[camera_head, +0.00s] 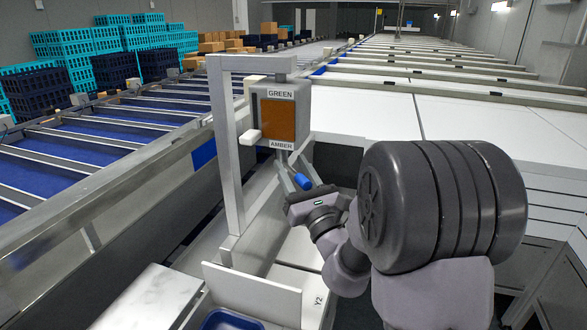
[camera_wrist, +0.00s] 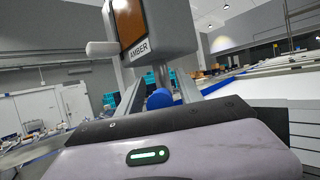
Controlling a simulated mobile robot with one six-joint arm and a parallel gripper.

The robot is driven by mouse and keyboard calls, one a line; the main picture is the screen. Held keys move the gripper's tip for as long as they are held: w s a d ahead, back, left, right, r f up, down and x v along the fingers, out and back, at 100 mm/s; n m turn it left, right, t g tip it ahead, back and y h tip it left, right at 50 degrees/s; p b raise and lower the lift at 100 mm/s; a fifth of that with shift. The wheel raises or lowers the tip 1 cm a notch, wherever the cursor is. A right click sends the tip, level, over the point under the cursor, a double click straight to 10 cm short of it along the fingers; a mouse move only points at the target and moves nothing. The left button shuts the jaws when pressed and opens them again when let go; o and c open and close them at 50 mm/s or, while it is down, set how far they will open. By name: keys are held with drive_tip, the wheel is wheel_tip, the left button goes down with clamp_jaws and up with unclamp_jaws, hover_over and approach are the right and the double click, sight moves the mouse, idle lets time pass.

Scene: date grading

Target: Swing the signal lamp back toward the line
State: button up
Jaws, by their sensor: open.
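The signal lamp (camera_head: 279,118) is a grey box with a brown-amber panel, labelled GREEN at the top and AMBER at the bottom. It hangs from a grey metal frame (camera_head: 228,150), and its lower part shows in the wrist view (camera_wrist: 160,30). A stem runs down below the box to a blue cylindrical grip (camera_head: 302,181), which also shows in the wrist view (camera_wrist: 160,98). My gripper (camera_head: 293,165) is open under the lamp, with one finger on each side of the stem and blue grip. I cannot tell whether either finger touches them.
Long conveyor lanes with blue belts (camera_head: 97,143) run at the left, with stacked teal crates (camera_head: 93,42) behind. White tabletops (camera_head: 375,108) lie at the right.

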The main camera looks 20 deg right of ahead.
drive_tip(key=shift+s+d, duration=0.1)
drive_tip(key=b+v, duration=1.7)
drive_tip(key=b, duration=0.3)
drive_tip(key=shift+s, duration=0.15)
